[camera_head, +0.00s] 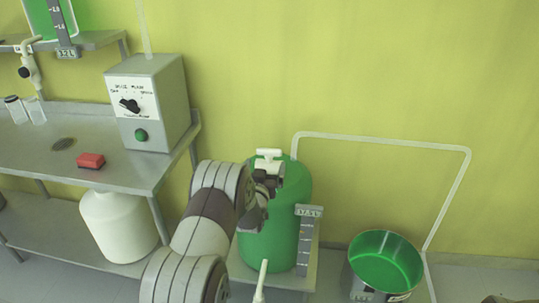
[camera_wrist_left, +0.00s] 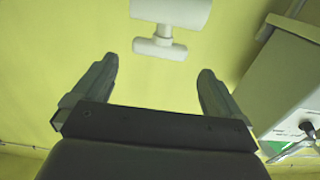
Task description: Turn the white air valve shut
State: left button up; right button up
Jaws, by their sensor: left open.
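The white air valve (camera_head: 268,157) sits at the top of the green tank (camera_head: 288,225), partly hidden by my left gripper and arm. In the left wrist view the valve's white T-shaped handle (camera_wrist_left: 158,47) hangs below a thicker white body (camera_wrist_left: 172,11) that is cut off by the top edge. My left gripper (camera_head: 267,182) is just in front of the valve in the head view. In the left wrist view the gripper (camera_wrist_left: 158,70) is open and empty, with its fingers spread and the handle beyond and between the tips. My right gripper is not in view.
A grey control box (camera_head: 150,105) with a black knob stands on the steel table (camera_head: 130,172) to the left, near a red block (camera_head: 91,160). A white pipe (camera_head: 385,140) runs along the wall toward a green basin (camera_head: 386,262). A white jug (camera_head: 117,225) stands under the table.

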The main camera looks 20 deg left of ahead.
aim_at(269, 154)
pick_arm(q)
jog(key=x, duration=0.7)
jog(key=shift+r, duration=0.1)
jog(key=c, duration=0.8)
